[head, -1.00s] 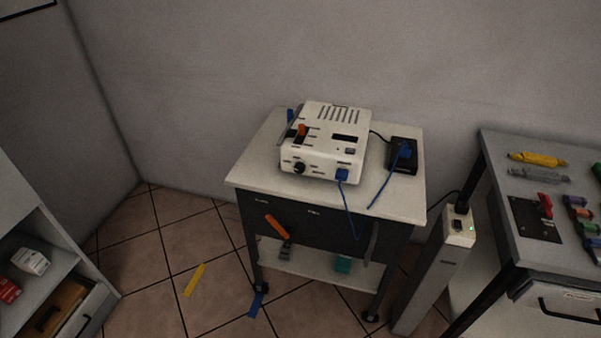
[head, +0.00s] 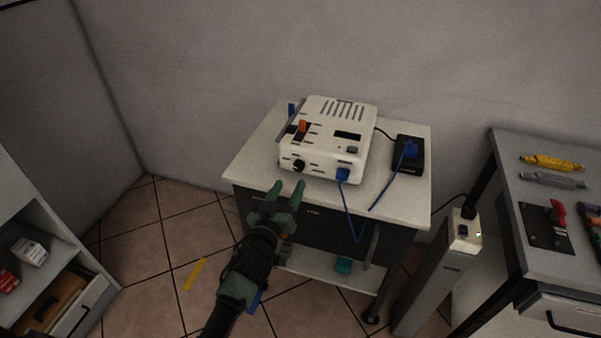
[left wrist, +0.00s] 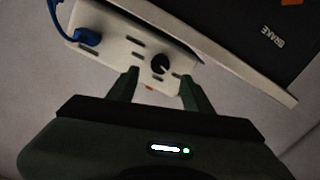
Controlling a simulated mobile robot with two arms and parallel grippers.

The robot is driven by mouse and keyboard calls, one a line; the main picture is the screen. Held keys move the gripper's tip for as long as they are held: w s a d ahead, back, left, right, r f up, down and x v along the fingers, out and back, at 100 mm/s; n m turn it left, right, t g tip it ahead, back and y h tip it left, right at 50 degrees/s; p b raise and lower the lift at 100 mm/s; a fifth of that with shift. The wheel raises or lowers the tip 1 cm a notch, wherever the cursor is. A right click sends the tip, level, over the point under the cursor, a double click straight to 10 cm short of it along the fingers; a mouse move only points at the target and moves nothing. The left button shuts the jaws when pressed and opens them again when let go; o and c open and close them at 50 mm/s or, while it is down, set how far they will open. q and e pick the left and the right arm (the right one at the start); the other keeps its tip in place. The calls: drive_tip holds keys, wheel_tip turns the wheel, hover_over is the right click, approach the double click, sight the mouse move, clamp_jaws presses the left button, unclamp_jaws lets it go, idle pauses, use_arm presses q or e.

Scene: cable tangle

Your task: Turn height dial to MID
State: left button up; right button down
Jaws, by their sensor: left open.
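A white device box (head: 327,138) stands on the white-topped cart (head: 405,207). On its front face is a black round dial (head: 298,165), left of a blue plug (head: 343,174). Whether this is the height dial I cannot read. In the left wrist view the dial (left wrist: 160,64) has a light pointer line and lies just beyond the fingertips, between them. My left gripper (head: 288,190) is open and empty, in front of the cart's edge and apart from the dial; its fingers also show in the left wrist view (left wrist: 160,84). My right gripper is not in view.
A blue cable (head: 354,226) hangs from the plug over the cart's front edge. A black box (head: 408,160) with a blue plug stands right of the device. An orange lever (head: 302,126) rises from the device's top. A grey post (head: 433,269) and workbench (head: 549,249) stand right.

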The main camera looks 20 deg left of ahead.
sight(298, 169)
use_arm(q)
drive_tip(key=w, duration=0.6)
drive_tip(key=shift+w+d+f, duration=0.1)
drive_tip(key=shift+w, duration=0.15)
clamp_jaws()
